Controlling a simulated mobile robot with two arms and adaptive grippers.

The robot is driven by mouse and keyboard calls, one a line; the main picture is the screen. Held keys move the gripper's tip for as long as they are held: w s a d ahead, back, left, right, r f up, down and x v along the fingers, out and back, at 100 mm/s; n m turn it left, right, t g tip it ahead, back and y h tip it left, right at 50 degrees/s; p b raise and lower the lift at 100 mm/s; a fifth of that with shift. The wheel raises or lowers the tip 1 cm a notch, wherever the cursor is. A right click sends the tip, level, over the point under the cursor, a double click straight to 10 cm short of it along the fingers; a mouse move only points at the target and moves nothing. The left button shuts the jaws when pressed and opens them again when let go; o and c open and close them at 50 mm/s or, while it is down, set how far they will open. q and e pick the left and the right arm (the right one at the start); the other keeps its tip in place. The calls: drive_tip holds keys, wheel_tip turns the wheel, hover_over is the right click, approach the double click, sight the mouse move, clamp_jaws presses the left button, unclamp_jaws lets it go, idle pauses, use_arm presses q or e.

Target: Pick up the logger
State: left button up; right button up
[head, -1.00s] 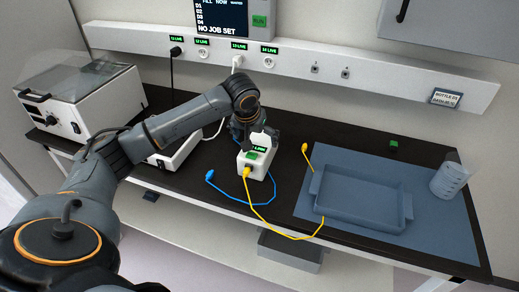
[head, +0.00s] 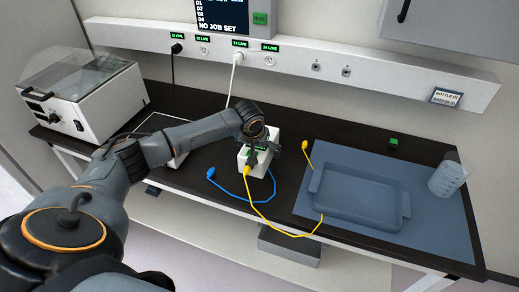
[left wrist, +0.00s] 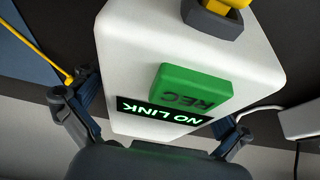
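The logger is a white box with a green REC button and a NO LINK display. It stands upright on the dark bench in the head view (head: 255,170), with a yellow cable plug (head: 247,171) in its front. It fills the middle of the left wrist view (left wrist: 140,60). My left gripper (head: 260,146) is over the logger's rear top part. In the left wrist view its fingers (left wrist: 157,112) stand apart on either side of the box. Whether the pads touch it is hard to tell. My right gripper is not in view.
A blue cable (head: 229,194) lies left of the logger. A blue tray (head: 357,217) and a clear bottle (head: 447,180) sit on a blue mat (head: 440,225) to the right. A white instrument (head: 85,95) stands at left. A socket rail (head: 400,75) runs behind.

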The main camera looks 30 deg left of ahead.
use_arm(q)
drive_tip(key=c, duration=1.1)
drive_tip(key=shift+c, duration=0.8)
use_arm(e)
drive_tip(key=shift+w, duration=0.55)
use_arm(q)
drive_tip(key=shift+r, duration=0.2)
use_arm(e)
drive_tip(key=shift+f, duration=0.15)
